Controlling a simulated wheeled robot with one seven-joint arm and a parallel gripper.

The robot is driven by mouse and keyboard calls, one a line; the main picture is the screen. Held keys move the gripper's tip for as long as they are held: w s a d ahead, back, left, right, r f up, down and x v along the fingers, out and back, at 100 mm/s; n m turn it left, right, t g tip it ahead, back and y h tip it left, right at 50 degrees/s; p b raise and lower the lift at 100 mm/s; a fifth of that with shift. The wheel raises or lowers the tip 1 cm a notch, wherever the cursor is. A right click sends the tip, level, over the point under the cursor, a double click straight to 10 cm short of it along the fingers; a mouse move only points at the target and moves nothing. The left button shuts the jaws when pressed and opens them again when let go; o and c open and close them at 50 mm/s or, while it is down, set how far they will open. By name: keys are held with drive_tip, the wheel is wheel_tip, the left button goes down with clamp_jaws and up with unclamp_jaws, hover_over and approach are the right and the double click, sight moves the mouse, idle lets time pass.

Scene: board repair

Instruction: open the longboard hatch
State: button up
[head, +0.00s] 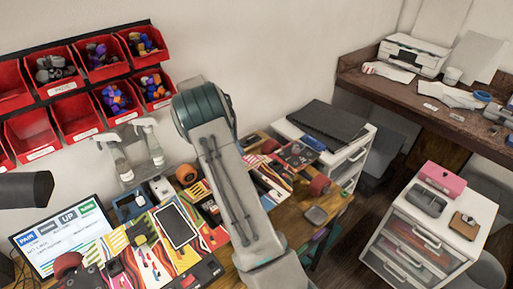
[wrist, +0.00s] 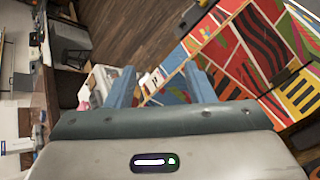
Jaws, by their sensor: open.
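A longboard with a bright multicoloured deck lies across the workbench in the head view, its graphic deck (head: 152,252) left of my arm and more of it right of my arm. My arm covers its middle. In the wrist view, a patterned surface (wrist: 225,55) fills the right side. My gripper (wrist: 163,85) is open, its two blue fingers apart with nothing clearly between them. It is hidden in the head view.
Red parts bins (head: 75,115) hang on the wall at left. Spray bottles (head: 150,145) stand behind the bench. A monitor (head: 65,240) is at lower left. White drawers (head: 430,235) and a side desk (head: 430,100) stand at right, with open floor between.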

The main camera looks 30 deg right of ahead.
drive_tip(key=s+d+r+b, duration=0.2)
drive_tip(key=s+d+r, duration=0.3)
drive_tip(key=s+d, duration=0.1)
drive_tip(key=shift+d+r, duration=0.2)
drive_tip(key=shift+d, duration=0.1)
